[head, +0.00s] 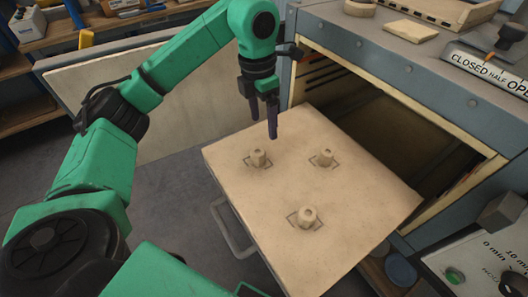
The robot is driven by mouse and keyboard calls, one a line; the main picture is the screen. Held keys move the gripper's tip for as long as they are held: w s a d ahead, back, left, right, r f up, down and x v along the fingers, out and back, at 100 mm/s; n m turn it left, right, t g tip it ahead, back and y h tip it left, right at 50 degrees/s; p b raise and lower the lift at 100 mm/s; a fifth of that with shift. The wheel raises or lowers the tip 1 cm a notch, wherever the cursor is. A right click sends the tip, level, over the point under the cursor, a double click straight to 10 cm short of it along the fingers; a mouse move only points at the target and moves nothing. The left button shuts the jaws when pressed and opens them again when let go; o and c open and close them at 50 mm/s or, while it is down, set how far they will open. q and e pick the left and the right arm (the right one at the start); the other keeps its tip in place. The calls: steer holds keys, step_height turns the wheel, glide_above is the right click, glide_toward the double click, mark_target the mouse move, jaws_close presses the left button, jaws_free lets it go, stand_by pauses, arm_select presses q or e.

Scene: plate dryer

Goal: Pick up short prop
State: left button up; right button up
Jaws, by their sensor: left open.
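Three short beige props stand upright on a pulled-out beige tray (355,235), each inside a dark square outline. One short prop (258,157) is at the back left, one short prop (325,157) at the back right, and one short prop (307,216) nearer the front. My left gripper (272,117) points down, open and empty, above the tray's back left edge. It is nearest to the back left prop and apart from it. My right gripper does not show.
The grey dryer cabinet (350,45) stands open behind and right of the tray. Its open door (190,120) extends left behind my left arm. A control panel (485,265) is at the lower right. A metal handle (228,228) sticks out at the tray's left side.

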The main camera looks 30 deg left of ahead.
mark_target(256, 152)
arm_select(q)
steer(key=shift+y, duration=0.4)
steer(key=f, duration=0.1)
steer(key=a+f+b, duration=0.1)
steer(key=f, duration=0.1)
steer(key=s+f, duration=0.1)
steer(key=shift+a+f+b, duration=0.2)
steer(key=shift+a+b, duration=0.15)
steer(key=shift+b, duration=0.05)
steer(key=f+p, duration=0.1)
steer(key=f, duration=0.3)
steer(key=f+p, duration=0.1)
steer(key=f, duration=0.4)
steer(key=shift+w+a+f, duration=0.1)
steer(key=shift+w+f, duration=0.1)
jaws_close()
